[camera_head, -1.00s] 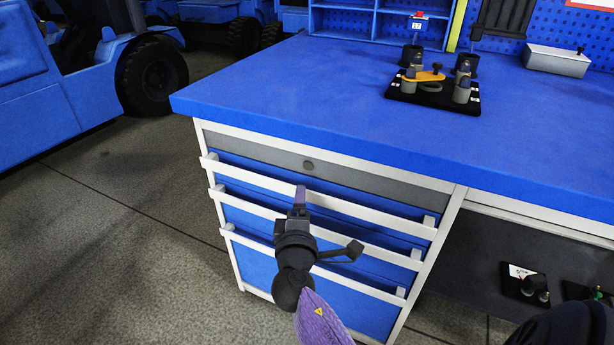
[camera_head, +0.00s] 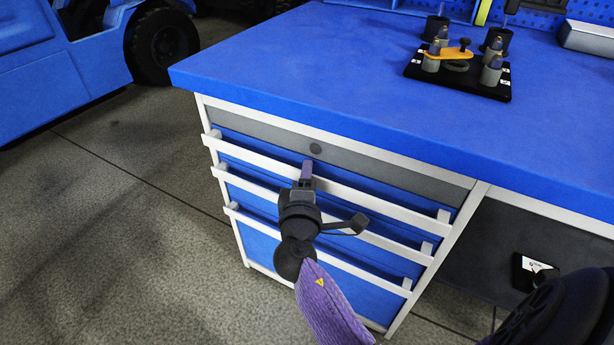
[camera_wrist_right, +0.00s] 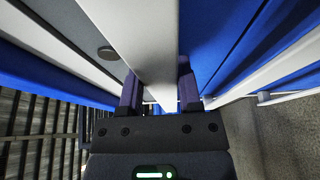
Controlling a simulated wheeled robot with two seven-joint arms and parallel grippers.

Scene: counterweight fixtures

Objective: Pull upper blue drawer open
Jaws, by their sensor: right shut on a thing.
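The upper blue drawer (camera_head: 400,198) is in the cabinet under the blue worktop, just below a grey drawer front. Its long pale bar handle (camera_head: 250,157) runs across the front. My right gripper (camera_head: 307,170) is at the handle, left of its middle, and is shut on it. In the right wrist view the pale handle (camera_wrist_right: 152,45) passes between the two purple-dark fingers (camera_wrist_right: 160,88). The drawer looks in line with the ones below; any small gap is hard to tell. My left gripper is not in view.
A grey drawer front with a round lock (camera_head: 316,148) lies above the handle. Lower blue drawers have similar handles (camera_head: 385,242). A black fixture plate (camera_head: 450,82) with grey parts stands on the worktop (camera_head: 290,60). Floor (camera_head: 130,220) left of the cabinet is clear; a blue vehicle (camera_head: 50,60) stands behind.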

